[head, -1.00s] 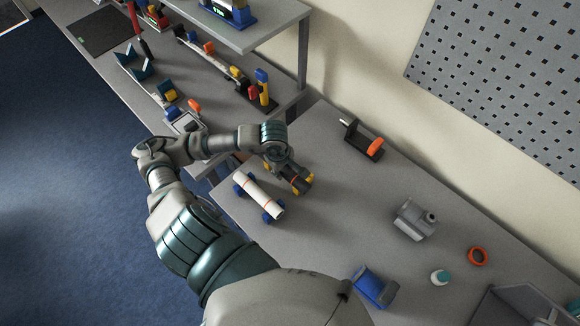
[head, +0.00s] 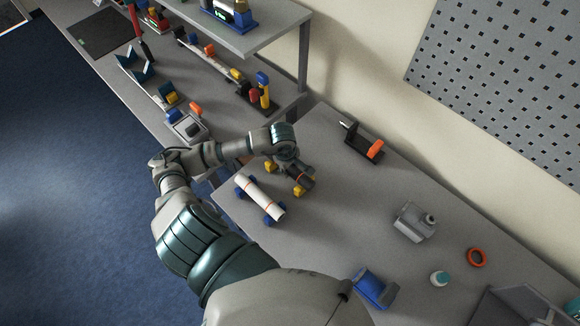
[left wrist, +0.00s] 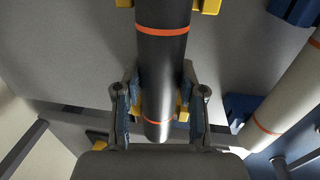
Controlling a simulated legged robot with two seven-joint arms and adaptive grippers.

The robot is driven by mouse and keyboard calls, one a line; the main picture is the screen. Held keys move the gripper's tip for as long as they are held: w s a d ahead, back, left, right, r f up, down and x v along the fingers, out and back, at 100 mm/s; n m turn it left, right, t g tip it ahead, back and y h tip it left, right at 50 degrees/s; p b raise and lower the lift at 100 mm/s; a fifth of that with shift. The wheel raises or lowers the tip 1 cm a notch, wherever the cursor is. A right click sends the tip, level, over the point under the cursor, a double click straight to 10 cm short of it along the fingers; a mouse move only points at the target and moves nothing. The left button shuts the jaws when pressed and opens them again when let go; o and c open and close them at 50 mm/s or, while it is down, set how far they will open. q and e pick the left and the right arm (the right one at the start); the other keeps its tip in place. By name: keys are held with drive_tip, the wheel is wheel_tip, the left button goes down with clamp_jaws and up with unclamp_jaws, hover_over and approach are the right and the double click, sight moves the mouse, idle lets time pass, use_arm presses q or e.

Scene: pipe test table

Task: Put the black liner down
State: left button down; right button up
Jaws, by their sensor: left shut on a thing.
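The black liner (left wrist: 162,60) has orange bands and runs down the middle of the left wrist view. My left gripper (left wrist: 160,85) is shut on it, one finger on each side. In the head view my left gripper (head: 288,168) covers much of the liner (head: 303,179). Yellow supports show at both ends of the liner, one (head: 270,166) near the wrist and one (head: 299,190) nearer the front. The liner lies along and over them; I cannot tell whether it rests on them. My right gripper is out of view.
A white pipe (head: 261,197) with orange bands lies on blue supports (head: 273,221) just left of the liner. A black stand with an orange part (head: 364,146) is behind. A grey device (head: 414,221), an orange ring (head: 477,257) and a blue holder (head: 372,288) stand rightward. Table between is clear.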

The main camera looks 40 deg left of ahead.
use_arm(q)
drive_tip(key=c, duration=1.1)
unclamp_jaws()
drive_tip(key=shift+a+f, duration=0.1)
drive_tip(key=shift+f, duration=0.1)
drive_tip(key=o, duration=0.4)
drive_tip(key=shift+a, duration=0.2)
drive_tip(key=shift+r, duration=0.15)
drive_tip(key=shift+d+r+p, duration=0.25)
drive_tip(key=shift+p, duration=0.1)
drive_tip(key=r, duration=0.4)
drive_tip(key=s+r, duration=0.1)
drive_tip(key=r, duration=0.3)
drive_tip(key=r+b, duration=0.1)
drive_tip(key=r, duration=0.3)
drive_tip(key=shift+s+a, duration=0.15)
drive_tip(key=shift+s, duration=0.1)
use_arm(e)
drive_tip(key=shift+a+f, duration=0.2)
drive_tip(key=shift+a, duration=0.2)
use_arm(q)
drive_tip(key=shift+f, duration=0.1)
